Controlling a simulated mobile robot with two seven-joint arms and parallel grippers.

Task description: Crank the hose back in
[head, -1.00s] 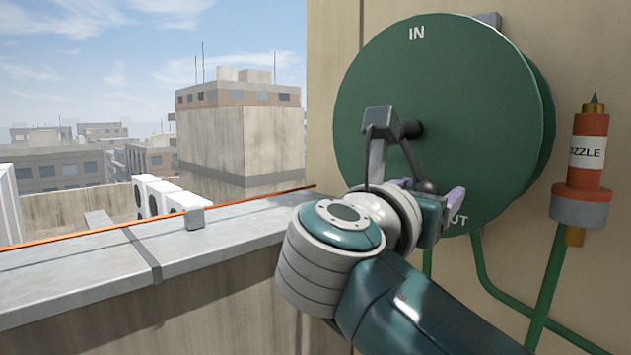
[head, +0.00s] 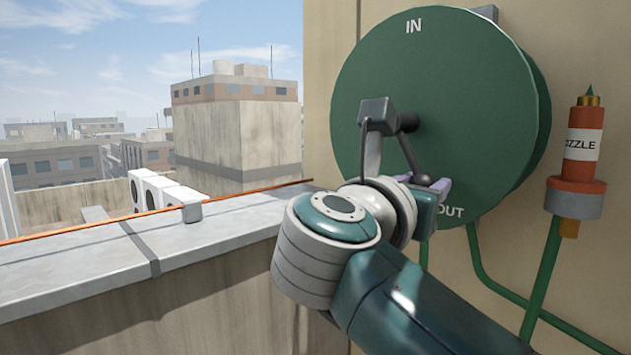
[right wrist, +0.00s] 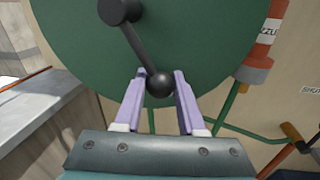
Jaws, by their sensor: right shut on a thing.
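The green hose reel (head: 450,100) is a big round disc on the wall, marked IN at the top and OUT at the bottom. Its dark crank runs from the hub (head: 408,122) down and slightly right to a ball knob, which shows in the right wrist view (right wrist: 160,82). My right gripper (right wrist: 161,84) is shut on the knob, with its purple fingers on either side of it. It also shows in the head view (head: 424,184), partly hidden by my wrist. An orange hose (head: 130,215) lies along the parapet. My left gripper is not in view.
A grey parapet (head: 90,275) runs along the left, with a small grey block (head: 192,211) on it. An orange and grey nozzle (head: 580,160) hangs on the wall right of the reel. Green pipes (head: 500,290) run below the reel. White condenser units (head: 155,192) stand beyond the parapet.

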